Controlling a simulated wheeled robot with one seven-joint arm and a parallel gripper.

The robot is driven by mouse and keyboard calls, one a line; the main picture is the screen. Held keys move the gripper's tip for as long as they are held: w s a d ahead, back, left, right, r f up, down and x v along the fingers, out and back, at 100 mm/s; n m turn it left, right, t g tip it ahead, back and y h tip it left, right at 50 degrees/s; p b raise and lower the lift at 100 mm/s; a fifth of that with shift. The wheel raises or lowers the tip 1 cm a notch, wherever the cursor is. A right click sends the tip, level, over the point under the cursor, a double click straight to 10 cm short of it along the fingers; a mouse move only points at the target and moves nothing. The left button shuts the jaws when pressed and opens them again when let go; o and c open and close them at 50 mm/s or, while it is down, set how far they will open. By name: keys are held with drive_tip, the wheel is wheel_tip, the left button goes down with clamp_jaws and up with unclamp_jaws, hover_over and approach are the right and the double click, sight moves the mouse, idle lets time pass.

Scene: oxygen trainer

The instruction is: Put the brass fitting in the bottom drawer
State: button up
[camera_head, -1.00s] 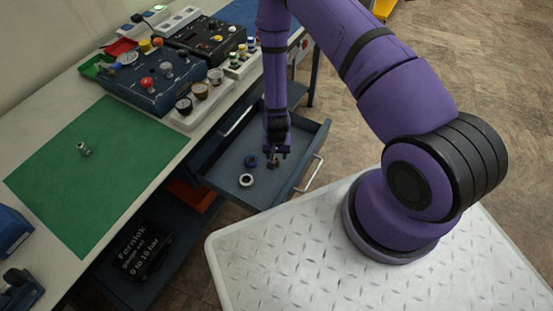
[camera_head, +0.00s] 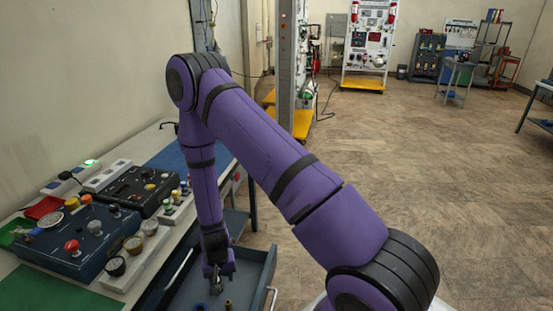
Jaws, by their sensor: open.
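The open drawer (camera_head: 262,265) under the bench shows at the bottom of the view, its near part cut off by the frame edge. A small brass-coloured piece, which looks like the brass fitting (camera_head: 228,304), stands on the drawer floor. My gripper (camera_head: 216,289) is open and points down over the drawer, just above and left of the brass piece. The two appear apart, with no hold on it, though the gap is hard to judge.
A blue ring (camera_head: 200,307) lies in the drawer left of the brass piece. The bench holds control boxes (camera_head: 75,240), gauges (camera_head: 133,245) and a green mat (camera_head: 50,292). Open floor (camera_head: 430,170) lies to the right, with racks and panels far off.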

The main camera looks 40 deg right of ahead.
wheel_tip(320, 180, up, 35)
drive_tip(key=d+n+t+y, duration=0.1)
drive_tip(key=d+n+t, duration=0.1)
drive_tip(key=n+t, duration=0.1)
drive_tip(key=s+d+r+t, duration=0.1)
drive_tip(key=s+d+r, duration=0.1)
drive_tip(key=s+r, duration=0.8)
drive_tip(key=s+d+r+n+t+h, duration=0.1)
drive_tip(key=s+d+r, duration=0.1)
drive_tip(key=s+r, duration=0.8)
drive_tip(key=shift+s+d+n, duration=0.3)
drive_tip(key=shift+s+d, duration=0.1)
drive_tip(key=shift+s, duration=0.55)
